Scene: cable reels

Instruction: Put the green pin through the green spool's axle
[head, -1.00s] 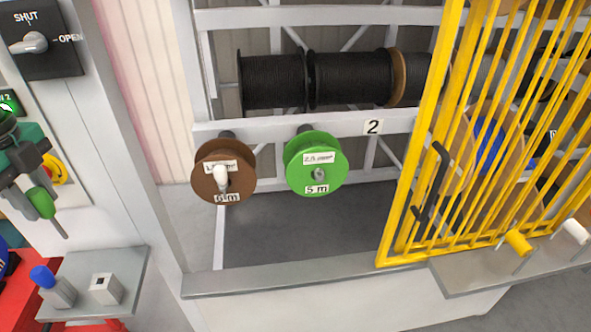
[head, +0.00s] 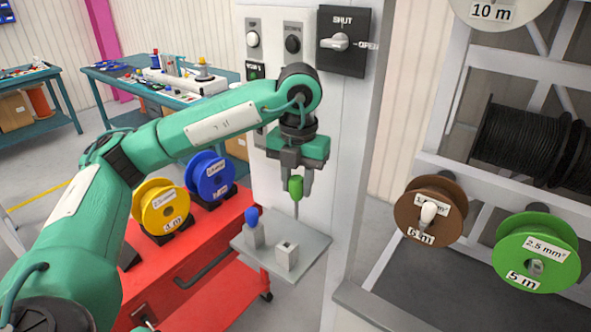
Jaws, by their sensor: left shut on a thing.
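My left gripper (head: 296,180) is shut on the green pin (head: 296,188) by its green handle. The pin's thin metal shank points down, above the small grey shelf. The green spool (head: 537,252), labelled 2.5 mm² and 5 m, hangs on the rack at the lower right. A grey axle end shows at the spool's centre, with no pin seen in it. The gripper is well to the left of the spool. My right gripper is not in the view.
The grey shelf (head: 318,243) carries a holder with a blue-handled pin (head: 252,217) and an empty-looking holder (head: 287,256). A brown spool (head: 431,212) with a white pin hangs left of the green one. A panel post (head: 357,160) stands between gripper and rack. A red cart (head: 190,262) holds yellow and blue spools.

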